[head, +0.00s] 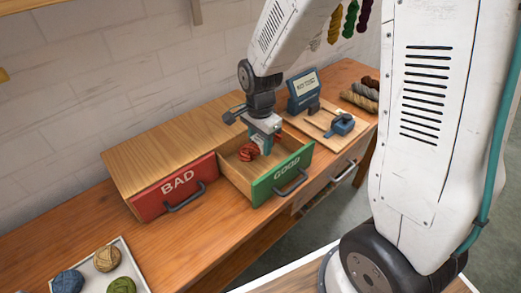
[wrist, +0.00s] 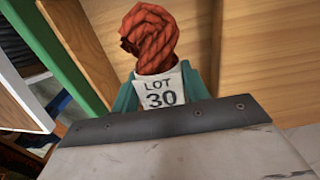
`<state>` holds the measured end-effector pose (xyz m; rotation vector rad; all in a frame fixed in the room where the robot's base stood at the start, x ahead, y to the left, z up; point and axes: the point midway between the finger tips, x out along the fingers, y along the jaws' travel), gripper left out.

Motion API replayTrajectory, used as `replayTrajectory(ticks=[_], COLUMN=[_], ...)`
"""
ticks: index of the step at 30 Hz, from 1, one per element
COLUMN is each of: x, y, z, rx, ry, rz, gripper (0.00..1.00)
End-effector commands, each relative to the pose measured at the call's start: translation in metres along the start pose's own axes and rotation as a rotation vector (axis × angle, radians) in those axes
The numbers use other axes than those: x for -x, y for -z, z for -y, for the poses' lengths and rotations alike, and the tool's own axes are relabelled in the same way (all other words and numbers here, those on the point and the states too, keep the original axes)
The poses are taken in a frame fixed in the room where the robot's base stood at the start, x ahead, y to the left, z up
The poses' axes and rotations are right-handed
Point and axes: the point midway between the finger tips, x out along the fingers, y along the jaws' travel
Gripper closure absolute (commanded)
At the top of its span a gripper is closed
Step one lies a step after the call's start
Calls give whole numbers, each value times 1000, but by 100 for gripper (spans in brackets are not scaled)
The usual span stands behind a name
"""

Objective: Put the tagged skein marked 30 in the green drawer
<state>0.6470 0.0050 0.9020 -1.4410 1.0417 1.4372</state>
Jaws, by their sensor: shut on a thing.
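The tagged skein is a twisted rust-red one (wrist: 155,38) with a white tag reading LOT 30 (wrist: 160,90) in the wrist view. In the head view the red skein (head: 248,152) is at my gripper (head: 262,148), inside the open green drawer marked GOOD (head: 283,172). My gripper (wrist: 165,92) is shut on the skein at its tag end. The drawer's wooden inside shows around and behind the skein in the wrist view. I cannot tell whether the skein touches the drawer floor.
A shut red drawer marked BAD (head: 176,187) is left of the green one. A white tray (head: 130,262) with balls of yarn stands at front left. A board with a blue device (head: 341,124) and several skeins (head: 360,96) lie to the right.

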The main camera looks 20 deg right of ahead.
Motion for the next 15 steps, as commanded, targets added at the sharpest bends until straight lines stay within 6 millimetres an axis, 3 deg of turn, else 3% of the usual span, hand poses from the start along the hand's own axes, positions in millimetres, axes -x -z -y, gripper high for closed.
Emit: replayTrajectory(ticks=[6,15], x=[-30,-33], y=[1,2], z=[-1,-1], rx=[-1,-3], ry=[-4,-1], rz=[1,0], gripper=[81,81])
